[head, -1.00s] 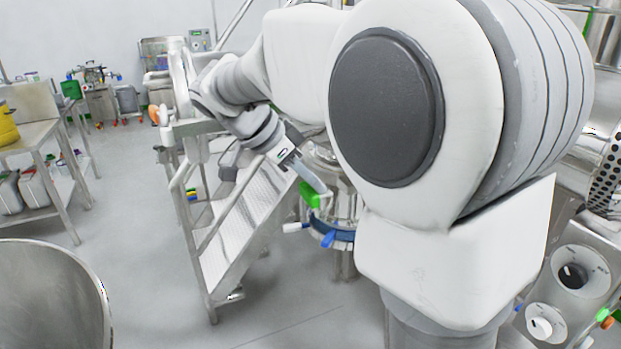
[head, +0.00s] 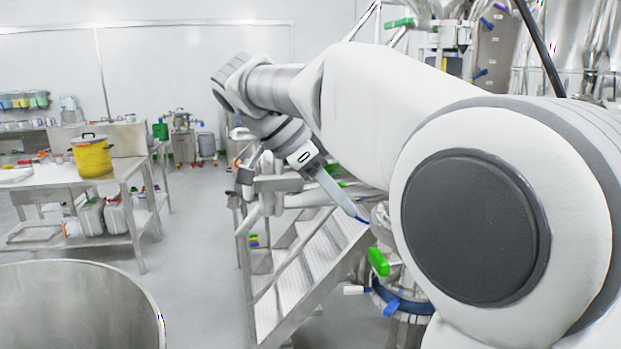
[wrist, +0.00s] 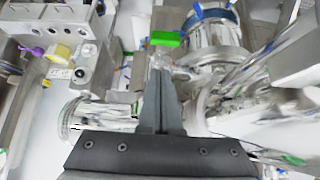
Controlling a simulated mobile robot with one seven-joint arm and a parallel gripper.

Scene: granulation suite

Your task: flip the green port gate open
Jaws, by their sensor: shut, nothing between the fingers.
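A green handle (head: 378,261), which looks like the port gate's, stands on a metal vessel in the head view. A blue lever (head: 392,307) and a white lever (head: 356,290) sit just below it. My gripper (head: 362,221) is shut and empty, pointing down to the right, a little above and left of the green handle, with a gap between them. In the wrist view a green block (wrist: 165,39), apparently the same handle, lies just beyond the tips of my closed gripper (wrist: 160,72). Whether the gate itself is open cannot be told; my arm hides part of the vessel.
Metal steps with railings (head: 308,275) stand left of the vessel. A round steel bin (head: 150,300) is at the lower left. A table holds a yellow pot (head: 92,157). Another green handle (head: 400,22) shows at the top. Open floor lies between bin and steps.

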